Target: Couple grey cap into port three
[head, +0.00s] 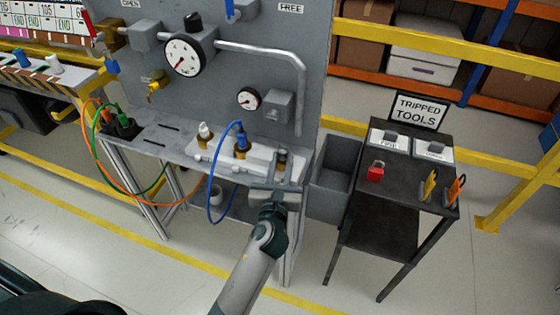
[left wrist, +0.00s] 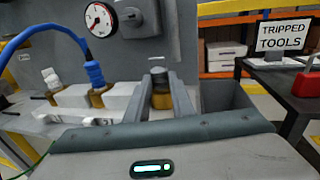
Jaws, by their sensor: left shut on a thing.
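My left gripper (head: 281,167) reaches the right end of a white port block (head: 262,157) on the grey bench. It is shut on the grey cap (head: 283,153), whose dark top shows between the fingers in the left wrist view (left wrist: 158,74). The cap is upright at the brass port at the block's right end (left wrist: 161,99); I cannot tell how deep it sits. A blue plug with a blue hose (head: 241,140) is in the middle brass port. A white cap (head: 205,131) stands upright at the left port. My right gripper is not in view.
A grey panel with gauges (head: 185,55) and a pipe rises behind the bench. Orange and green cables (head: 97,125) loop at its left. A grey bin (head: 338,170) and a black cart (head: 385,215) with a red padlock (head: 375,171) stand at the right.

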